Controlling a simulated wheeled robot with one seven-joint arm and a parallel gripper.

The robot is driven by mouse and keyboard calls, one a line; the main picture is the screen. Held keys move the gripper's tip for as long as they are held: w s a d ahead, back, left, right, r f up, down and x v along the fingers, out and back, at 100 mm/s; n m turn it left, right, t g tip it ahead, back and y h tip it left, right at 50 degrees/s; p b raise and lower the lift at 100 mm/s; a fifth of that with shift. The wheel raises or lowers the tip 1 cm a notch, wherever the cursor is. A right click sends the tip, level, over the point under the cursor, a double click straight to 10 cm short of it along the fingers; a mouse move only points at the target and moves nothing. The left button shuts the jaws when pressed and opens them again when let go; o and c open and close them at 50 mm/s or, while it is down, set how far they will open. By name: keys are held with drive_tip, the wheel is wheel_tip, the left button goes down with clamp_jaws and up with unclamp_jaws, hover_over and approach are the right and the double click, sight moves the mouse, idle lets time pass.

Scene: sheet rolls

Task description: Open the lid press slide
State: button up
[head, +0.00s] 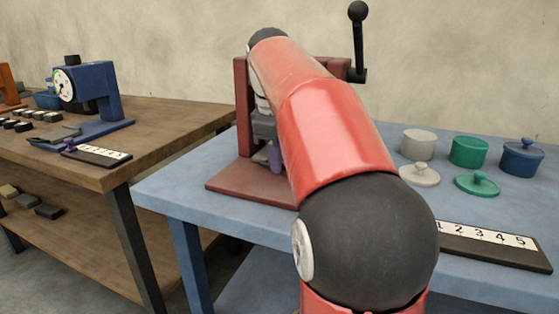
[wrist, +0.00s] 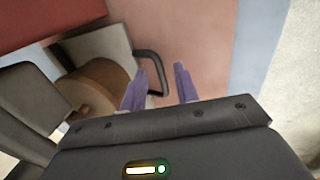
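The lid press (head: 241,100) is a dark red frame on a red base plate (head: 232,184), standing on the blue table. A black lever with a ball knob (head: 357,12) rises at its right. My red arm hides most of the press in the head view. In the wrist view a pale slide block (wrist: 98,48) carries a black loop handle (wrist: 154,66), with a brown cylinder (wrist: 97,88) beside it. My gripper (wrist: 160,80) is open, its two purple fingers apart, with the handle's bar showing between them. Whether they touch it I cannot tell. One fingertip shows in the head view (head: 274,157).
Pots (head: 469,151) and loose lids (head: 477,185) stand on the blue table's right side, behind a numbered strip (head: 490,240). A wooden table (head: 160,120) at left holds a blue gauge stand (head: 92,88) and small blocks. A wall stands behind.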

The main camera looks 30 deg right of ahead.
drive_tip(key=shift+f, duration=0.25)
clamp_jaws()
